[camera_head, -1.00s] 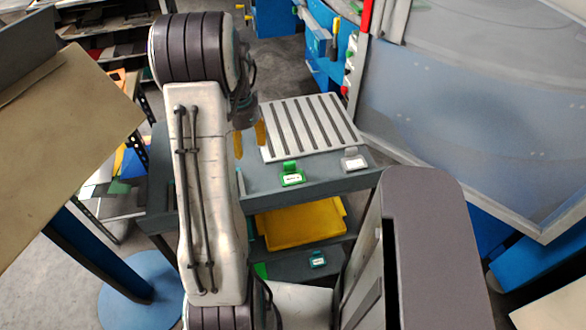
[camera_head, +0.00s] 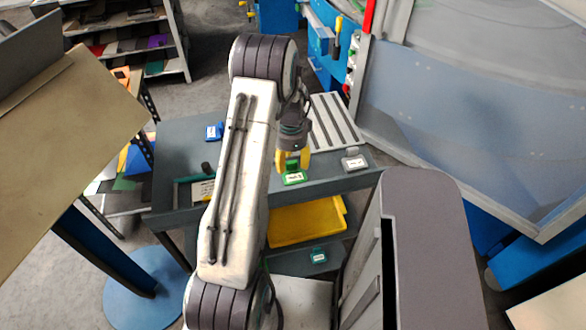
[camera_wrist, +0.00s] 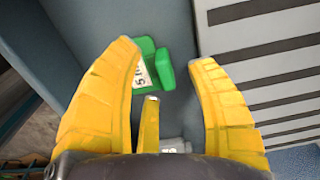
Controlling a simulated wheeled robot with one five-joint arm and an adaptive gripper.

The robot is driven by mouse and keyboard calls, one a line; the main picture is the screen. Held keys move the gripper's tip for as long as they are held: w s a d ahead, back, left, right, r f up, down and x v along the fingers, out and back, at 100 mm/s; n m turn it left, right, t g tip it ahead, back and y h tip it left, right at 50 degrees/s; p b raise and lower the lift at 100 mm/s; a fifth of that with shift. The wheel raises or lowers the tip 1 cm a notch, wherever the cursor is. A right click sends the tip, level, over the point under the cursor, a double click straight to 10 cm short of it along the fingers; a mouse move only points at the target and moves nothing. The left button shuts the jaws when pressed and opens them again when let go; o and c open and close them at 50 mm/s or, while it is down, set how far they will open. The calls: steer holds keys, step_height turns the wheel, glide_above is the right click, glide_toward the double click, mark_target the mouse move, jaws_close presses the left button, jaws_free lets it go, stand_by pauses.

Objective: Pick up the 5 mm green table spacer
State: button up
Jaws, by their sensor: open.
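The green table spacer (camera_head: 293,178) lies on the front edge of the cart's top, with a white label facing up. In the wrist view the spacer (camera_wrist: 165,70) shows between and beyond the yellow fingertips, its label partly readable as "5 m", its left part behind the left finger. My gripper (camera_head: 293,160) is open and empty, just above and behind the spacer in the head view. Its yellow fingers (camera_wrist: 163,56) are spread wide on both sides of the spacer. I cannot tell whether they touch it.
A grey labelled spacer (camera_head: 355,162) lies to the right. A slotted light plate (camera_head: 335,122) lies behind. A blue labelled piece (camera_head: 214,132) stands on the cart top (camera_head: 180,150) at left. A yellow tray (camera_head: 308,220) and a teal labelled piece (camera_head: 319,257) are below.

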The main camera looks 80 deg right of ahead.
steer(key=shift+f, duration=1)
steer(key=shift+c, duration=0.5)
jaws_close()
